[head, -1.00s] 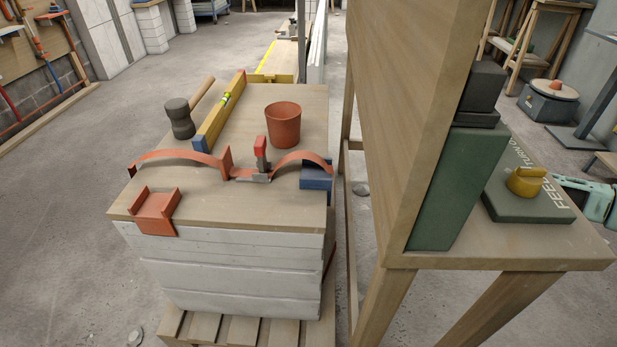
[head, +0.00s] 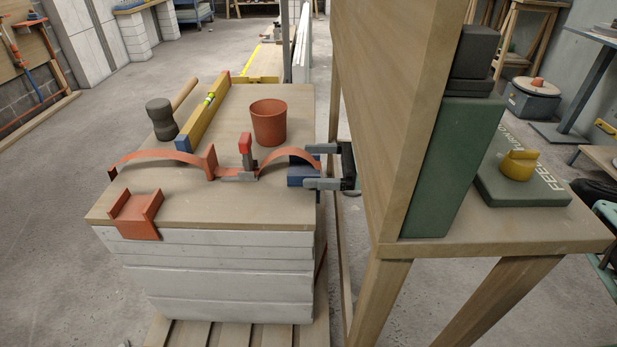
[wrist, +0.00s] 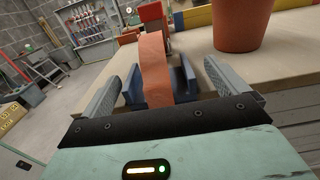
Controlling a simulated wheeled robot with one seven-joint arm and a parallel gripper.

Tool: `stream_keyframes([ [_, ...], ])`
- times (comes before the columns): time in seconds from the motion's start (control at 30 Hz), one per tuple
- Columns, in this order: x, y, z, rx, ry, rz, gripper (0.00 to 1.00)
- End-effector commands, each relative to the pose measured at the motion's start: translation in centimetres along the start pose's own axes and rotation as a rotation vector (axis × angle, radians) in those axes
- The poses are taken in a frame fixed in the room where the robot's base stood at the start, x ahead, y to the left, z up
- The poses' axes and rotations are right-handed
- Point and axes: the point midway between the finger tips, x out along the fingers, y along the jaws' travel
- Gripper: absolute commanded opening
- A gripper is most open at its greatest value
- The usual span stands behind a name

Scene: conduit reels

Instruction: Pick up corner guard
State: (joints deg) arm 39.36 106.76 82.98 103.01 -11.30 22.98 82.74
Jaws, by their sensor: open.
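A blue channel-shaped corner guard (head: 302,173) sits at the right edge of the stack's wooden top, at the end of an orange strap (head: 292,157). My gripper (head: 308,166) is open at that edge, with its fingers on either side of the blue guard. In the wrist view, my gripper (wrist: 172,78) has the guard's blue side walls (wrist: 186,82) between its fingers, with the strap (wrist: 154,70) running between the walls. I cannot tell whether the fingers touch it. A similar orange channel piece (head: 136,212) hangs over the front left edge.
A terracotta pot (head: 269,122), a red-handled buckle (head: 246,150), a yellow level (head: 203,112) and a mallet (head: 162,118) are on the top. A tall wooden panel (head: 400,100) and a bench (head: 530,222) stand close on the right, leaving a narrow gap.

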Motion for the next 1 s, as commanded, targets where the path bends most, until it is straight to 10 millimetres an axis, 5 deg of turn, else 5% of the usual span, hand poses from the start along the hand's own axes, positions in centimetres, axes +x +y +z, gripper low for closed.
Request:
stream_keyframes([
  [0.2, 3.2, 0.3, -0.2, 0.001, -0.001, 0.004, 0.98],
  [0.5, 3.8, 0.2, -0.1, 0.001, -0.001, 0.001, 0.98],
  [0.53, 3.8, 0.2, -0.1, 0.001, -0.001, 0.001, 0.95],
  [0.7, 3.8, 0.2, -0.1, 0.001, -0.001, 0.001, 0.49],
  [1.0, 3.8, 0.2, -0.1, 0.001, -0.001, 0.001, 0.46],
])
